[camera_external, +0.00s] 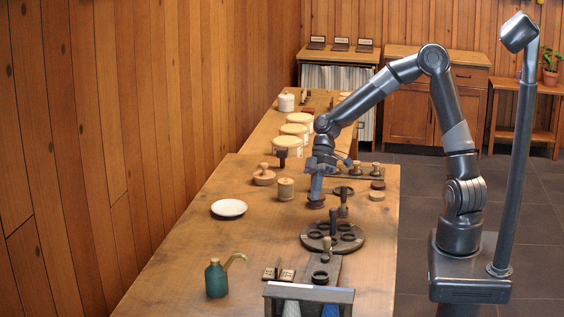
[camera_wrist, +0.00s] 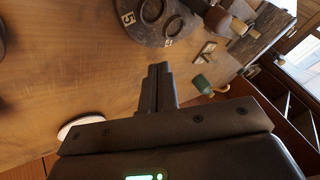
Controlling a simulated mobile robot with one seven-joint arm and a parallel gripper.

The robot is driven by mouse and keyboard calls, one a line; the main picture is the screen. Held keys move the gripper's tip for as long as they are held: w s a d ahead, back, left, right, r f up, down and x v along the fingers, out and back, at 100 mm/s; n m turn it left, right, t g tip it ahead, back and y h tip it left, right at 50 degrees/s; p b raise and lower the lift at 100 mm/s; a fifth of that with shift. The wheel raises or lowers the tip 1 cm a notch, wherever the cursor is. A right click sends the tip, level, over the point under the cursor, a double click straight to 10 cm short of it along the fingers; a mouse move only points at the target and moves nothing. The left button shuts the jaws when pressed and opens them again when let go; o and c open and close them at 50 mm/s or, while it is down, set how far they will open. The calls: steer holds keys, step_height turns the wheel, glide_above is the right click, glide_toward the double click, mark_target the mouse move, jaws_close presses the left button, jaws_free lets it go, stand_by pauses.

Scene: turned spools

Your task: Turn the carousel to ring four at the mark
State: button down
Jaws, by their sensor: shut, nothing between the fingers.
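The carousel (camera_external: 350,248) is a dark round turntable on the wooden table, with several ring-shaped seats and a dark upright post. It also shows at the top of the wrist view (camera_wrist: 146,30), cut off by the frame edge, with pale number tags on its rim. One tag (camera_wrist: 127,18) looks like a 5. I cannot make out ring four or the mark. My gripper (camera_external: 316,198) is behind and left of the carousel, above the table. In the wrist view its fingers (camera_wrist: 158,69) are together, empty, and apart from the carousel.
A white plate (camera_external: 229,208), a wooden spool (camera_external: 286,190) and a green bottle with a spout (camera_external: 216,280) stand to the left. A dark rack (camera_external: 309,293) is at the front. Small wooden pieces (camera_external: 377,190) stand behind right. Table between plate and carousel is clear.

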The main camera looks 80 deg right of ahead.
mark_target(322, 245)
steer(key=x, duration=0.9)
steer(key=shift+a, duration=0.1)
steer(key=shift+a+n+g, duration=0.15)
steer(key=shift+n+g, duration=0.15)
steer(key=shift+n, duration=0.1)
steer(key=shift+a+n, duration=0.15)
steer(key=shift+n, duration=0.15)
steer(key=shift+w+a+n+g, duration=0.2)
steer(key=shift+a+n+g, duration=0.65)
steer(key=shift+n, duration=0.25)
steer(key=a+n+g, duration=0.2)
steer(key=n, duration=0.1)
steer(key=shift+s+a+n+h, duration=0.1)
steer(key=shift+s+n+h, duration=0.05)
steer(key=shift+n+h, duration=0.2)
steer(key=a+n+g+h, duration=0.1)
steer(key=n, duration=0.1)
steer(key=s+a+n+g+h, duration=0.1)
steer(key=n, duration=0.1)
steer(key=shift+s+a+g, duration=0.15)
steer(key=shift+a+g, duration=0.1)
steer(key=shift+s+a+n+g+h, duration=0.3)
steer(key=shift+s+n+h, duration=0.1)
steer(key=shift+n, duration=0.4)
steer(key=shift+s+a+n+g+h, duration=0.25)
steer(key=shift+a+n+h, duration=0.1)
steer(key=shift+n, duration=0.4)
